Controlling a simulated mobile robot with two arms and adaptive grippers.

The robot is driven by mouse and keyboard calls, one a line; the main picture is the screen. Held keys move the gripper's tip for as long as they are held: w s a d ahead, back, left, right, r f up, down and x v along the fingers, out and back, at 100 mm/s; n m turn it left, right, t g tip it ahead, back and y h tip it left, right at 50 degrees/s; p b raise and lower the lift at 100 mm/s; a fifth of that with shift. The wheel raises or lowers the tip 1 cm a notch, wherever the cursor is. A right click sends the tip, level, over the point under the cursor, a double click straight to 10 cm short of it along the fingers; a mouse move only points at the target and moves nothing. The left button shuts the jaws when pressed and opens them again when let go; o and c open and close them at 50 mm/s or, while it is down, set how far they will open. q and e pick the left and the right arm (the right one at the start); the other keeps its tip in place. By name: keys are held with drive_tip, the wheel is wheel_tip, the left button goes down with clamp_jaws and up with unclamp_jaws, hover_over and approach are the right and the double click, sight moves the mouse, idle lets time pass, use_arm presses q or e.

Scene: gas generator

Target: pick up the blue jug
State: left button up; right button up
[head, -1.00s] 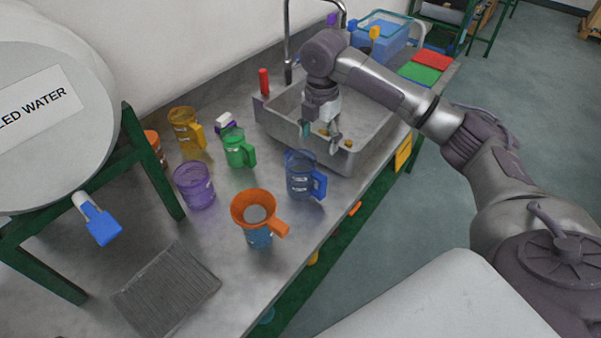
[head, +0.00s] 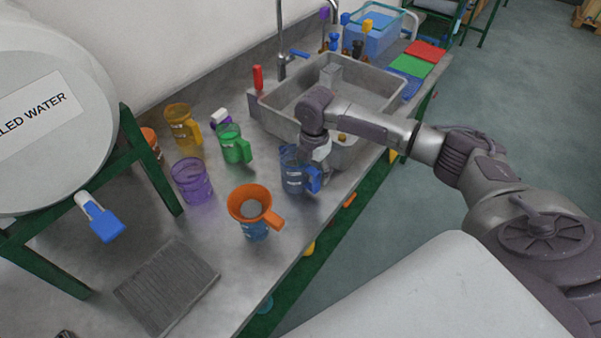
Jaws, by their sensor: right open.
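The blue jug (head: 291,172) stands upright on the metal counter in front of the sink, its handle toward the right. My right gripper (head: 314,176) is open and points down at the jug's handle side, overlapping its upper right part in the picture. The fingers are partly lost against the jug, so I cannot tell whether they touch it or straddle the handle. My left gripper is not seen.
An orange funnel (head: 252,203) sits in a smaller blue vessel (head: 256,231) at the front left of the jug. Green (head: 233,144), purple (head: 190,182) and yellow (head: 181,128) jugs stand to the left. The sink (head: 285,122) lies behind.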

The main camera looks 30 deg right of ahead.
drive_tip(key=c, duration=0.4)
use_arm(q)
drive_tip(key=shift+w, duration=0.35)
use_arm(e)
drive_tip(key=shift+r, duration=0.1)
clamp_jaws()
